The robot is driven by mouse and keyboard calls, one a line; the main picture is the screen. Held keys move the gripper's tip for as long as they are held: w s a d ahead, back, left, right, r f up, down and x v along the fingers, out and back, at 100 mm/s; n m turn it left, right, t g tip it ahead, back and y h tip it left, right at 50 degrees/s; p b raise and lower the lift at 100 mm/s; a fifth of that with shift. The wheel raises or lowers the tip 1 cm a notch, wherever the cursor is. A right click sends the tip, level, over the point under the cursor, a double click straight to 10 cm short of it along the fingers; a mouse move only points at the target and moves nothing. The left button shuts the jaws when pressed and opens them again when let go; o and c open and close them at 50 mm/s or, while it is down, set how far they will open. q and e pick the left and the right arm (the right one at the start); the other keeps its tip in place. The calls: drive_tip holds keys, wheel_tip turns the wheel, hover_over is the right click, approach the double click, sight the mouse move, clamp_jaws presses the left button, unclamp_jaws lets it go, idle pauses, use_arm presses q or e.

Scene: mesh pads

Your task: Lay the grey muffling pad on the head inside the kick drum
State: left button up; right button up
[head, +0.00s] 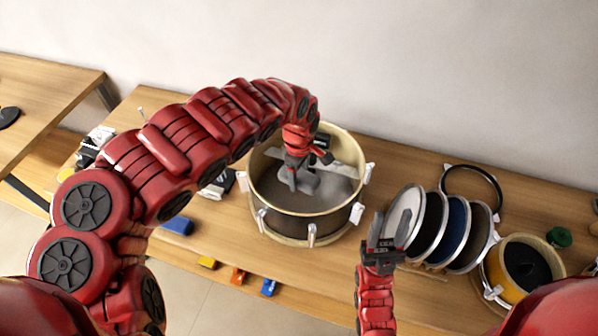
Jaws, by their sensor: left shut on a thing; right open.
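The kick drum (332,222) stands open side up on the bench, with a pale wooden rim, a dark shell and white lugs. My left arm reaches over its far left side, and my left gripper (291,180) is down inside it. The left gripper is shut on the grey muffling pad (311,184), which is low in the drum, partly hidden by the gripper. Whether the pad touches the head at the bottom I cannot tell. My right gripper (383,232) is open and empty, fingers up, to the right of the drum.
A row of upright round drum heads (432,228) stands right of the drum, close to my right gripper. Further right are a yellow drum (496,268), a black hoop (470,170) and a green object (558,238). Small blue, yellow and orange items lie along the front edge.

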use_arm(q)
wheel_tip(320, 180, down, 16)
drive_tip(key=b, duration=1.2)
drive_tip(key=shift+r, duration=0.15)
drive_tip(key=o, duration=1.4)
drive_tip(key=shift+c, duration=0.2)
drive_tip(key=shift+r, duration=0.1)
wheel_tip(320, 180, up, 11)
drive_tip(key=p, duration=0.5)
drive_tip(key=shift+r, duration=0.1)
wheel_tip(320, 180, up, 5)
drive_tip(key=p, duration=0.4)
hover_over(299, 209)
drive_tip(key=shift+s+r+p, duration=0.1)
drive_tip(key=shift+r+p, duration=0.5)
drive_tip(key=shift+p, duration=0.15)
